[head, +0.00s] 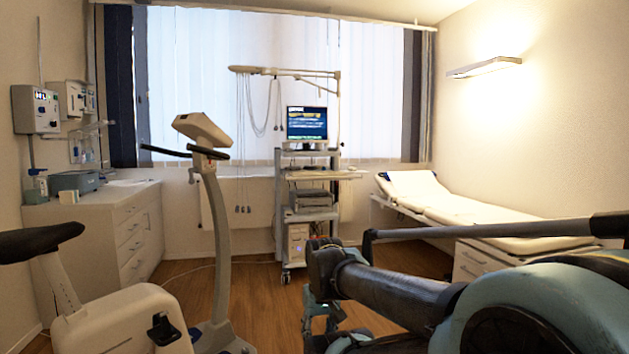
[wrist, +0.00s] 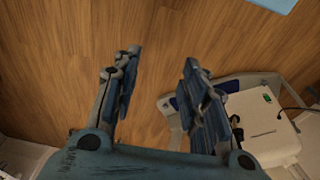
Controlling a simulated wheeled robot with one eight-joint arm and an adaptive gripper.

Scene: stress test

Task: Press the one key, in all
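No single key can be made out in either view. A medical cart (head: 310,215) stands by the window in the head view, with a lit monitor (head: 307,123) on top. A pale shelf (head: 325,174) juts out below the monitor; any keys on it are too small to tell. My gripper (wrist: 160,62) is open and empty in the wrist view, its two fingers wide apart over the wooden floor (wrist: 155,105). In the head view it hangs low in front of the cart, partly hidden by my arm.
An exercise bike (head: 215,230) stands at the left. A white cabinet (head: 115,230) lines the left wall and a couch (head: 460,212) the right. In the wrist view, a white box (wrist: 262,128) with a green light is right of the fingers. Floor between bike and cart is clear.

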